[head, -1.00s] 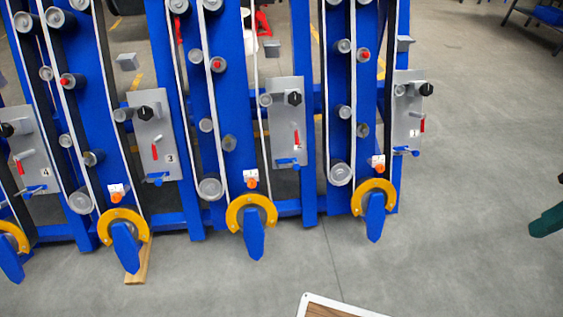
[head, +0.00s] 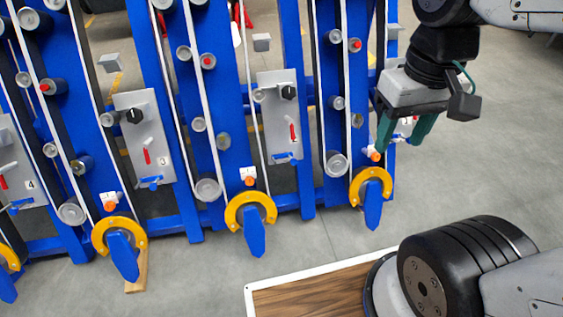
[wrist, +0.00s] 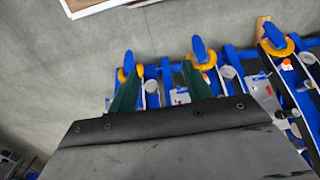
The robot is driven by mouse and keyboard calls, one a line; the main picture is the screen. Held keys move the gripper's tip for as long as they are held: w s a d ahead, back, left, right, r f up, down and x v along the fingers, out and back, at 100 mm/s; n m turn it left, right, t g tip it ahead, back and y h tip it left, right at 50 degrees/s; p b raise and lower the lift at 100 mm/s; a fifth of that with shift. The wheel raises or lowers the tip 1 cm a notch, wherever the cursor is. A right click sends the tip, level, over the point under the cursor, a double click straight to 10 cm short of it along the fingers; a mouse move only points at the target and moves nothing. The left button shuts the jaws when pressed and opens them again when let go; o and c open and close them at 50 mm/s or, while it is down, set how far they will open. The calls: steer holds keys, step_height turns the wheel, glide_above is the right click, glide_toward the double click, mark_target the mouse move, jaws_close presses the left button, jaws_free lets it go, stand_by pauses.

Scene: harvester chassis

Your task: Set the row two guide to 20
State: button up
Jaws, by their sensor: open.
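The plate I take for row two (head: 278,115) is grey, with a black knob (head: 289,92), a red lever (head: 292,132) and a small blue lever (head: 285,155); its number is too small to read. Left of it, an orange knob (head: 249,180) on a white label sits above a yellow ring (head: 251,209) with a blue pointed piece (head: 254,238). I cannot tell which part is the guide or its setting. My gripper (head: 400,145) is open and empty, in front of the rightmost row and partly hiding its plate. Its green fingers also show in the wrist view (wrist: 160,62).
Plates marked 3 (head: 143,140) and 4 (head: 18,165) stand to the left. Blue posts (head: 292,60) and white belts separate the rows. A wood-topped board with a white rim (head: 300,277) is at the front.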

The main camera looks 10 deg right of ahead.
steer(key=w+a+f+g, duration=0.1)
steer(key=w+f+g, duration=0.1)
steer(key=w+f, duration=1.25)
steer(key=t, duration=1.4)
glide_toward(294, 163)
step_height(294, 163, down, 13)
steer(key=s, duration=0.2)
steer(key=w+r+t, duration=0.2)
steer(key=w, duration=0.1)
steer(key=w+r+t, duration=0.2)
steer(key=w+r, duration=0.1)
steer(key=w, duration=0.1)
steer(key=w+r+t, duration=0.2)
steer(key=w+r, duration=0.1)
steer(key=w, duration=0.1)
steer(key=shift+w, duration=0.2)
